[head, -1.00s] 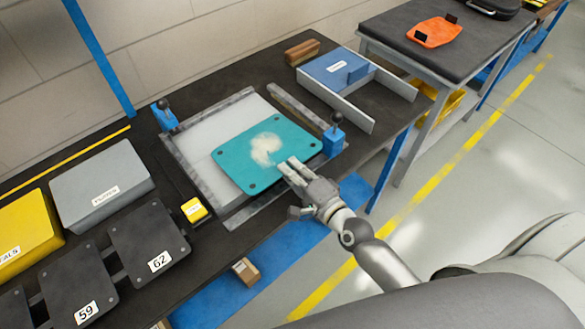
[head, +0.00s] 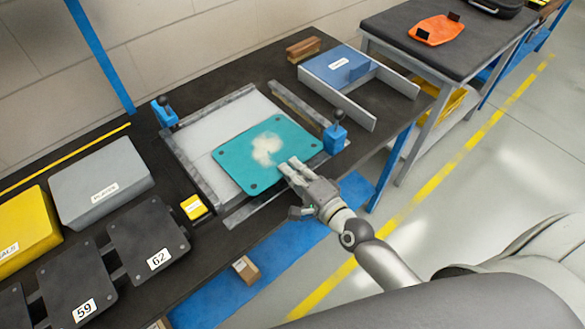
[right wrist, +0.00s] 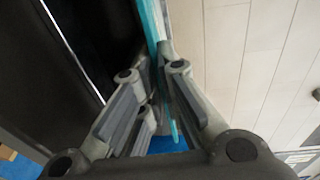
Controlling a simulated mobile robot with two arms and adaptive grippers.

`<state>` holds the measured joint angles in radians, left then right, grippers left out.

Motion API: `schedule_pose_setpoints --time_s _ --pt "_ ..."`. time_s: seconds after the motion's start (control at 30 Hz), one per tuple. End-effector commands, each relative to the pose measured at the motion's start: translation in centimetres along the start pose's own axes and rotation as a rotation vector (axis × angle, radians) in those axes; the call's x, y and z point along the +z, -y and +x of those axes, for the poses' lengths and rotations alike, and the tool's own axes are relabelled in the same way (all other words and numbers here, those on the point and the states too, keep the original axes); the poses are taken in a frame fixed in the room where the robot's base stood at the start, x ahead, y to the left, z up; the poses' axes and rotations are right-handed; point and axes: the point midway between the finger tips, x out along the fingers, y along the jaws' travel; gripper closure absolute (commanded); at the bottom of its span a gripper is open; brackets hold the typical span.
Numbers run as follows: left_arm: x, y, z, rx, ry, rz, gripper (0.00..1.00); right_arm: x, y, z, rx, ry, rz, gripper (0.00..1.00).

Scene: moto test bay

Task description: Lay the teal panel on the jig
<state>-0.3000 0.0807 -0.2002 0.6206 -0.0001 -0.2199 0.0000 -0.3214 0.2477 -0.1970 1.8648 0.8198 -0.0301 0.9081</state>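The teal panel (head: 240,160), a rounded sheet with dark corner holes and a pale cloudy patch, lies over the front right part of the jig (head: 205,118). The jig is a pale plate with grey rails; the panel hides its front right area. My right gripper (head: 287,168) is at the panel's front right edge. In the right wrist view the panel (right wrist: 153,22) shows nearly edge-on between the fingers of my right gripper (right wrist: 163,72), which are closed on it. I cannot tell whether the panel touches the jig. My left gripper is out of view.
Blue clamps with black knobs stand at the jig's back left (head: 165,112) and right (head: 335,138). A small yellow block (head: 194,207) sits left of the jig. Grey (head: 100,182) and yellow (head: 22,230) boxes and black numbered plates (head: 148,240) fill the left. A blue tray (head: 338,66) stands behind right.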

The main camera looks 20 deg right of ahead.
Motion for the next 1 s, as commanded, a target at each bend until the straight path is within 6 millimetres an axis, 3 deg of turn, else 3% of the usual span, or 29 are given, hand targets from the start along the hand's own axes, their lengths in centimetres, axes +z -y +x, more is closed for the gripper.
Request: schedule_pose_setpoints --time_s 0.23,0.3,0.47,1.0 --pt "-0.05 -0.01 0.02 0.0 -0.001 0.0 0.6 -0.02 0.09 0.04 -0.003 -0.001 0.0 1.0" --pt "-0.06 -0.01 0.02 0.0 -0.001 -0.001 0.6 -0.02 0.1 0.04 -0.003 -0.001 0.0 0.88" --pt "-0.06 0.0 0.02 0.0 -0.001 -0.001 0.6 -0.01 0.08 0.03 -0.003 -0.001 0.0 0.7" --pt "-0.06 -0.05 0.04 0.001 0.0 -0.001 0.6 0.01 -0.03 0.01 -0.001 0.0 0.0 0.64"
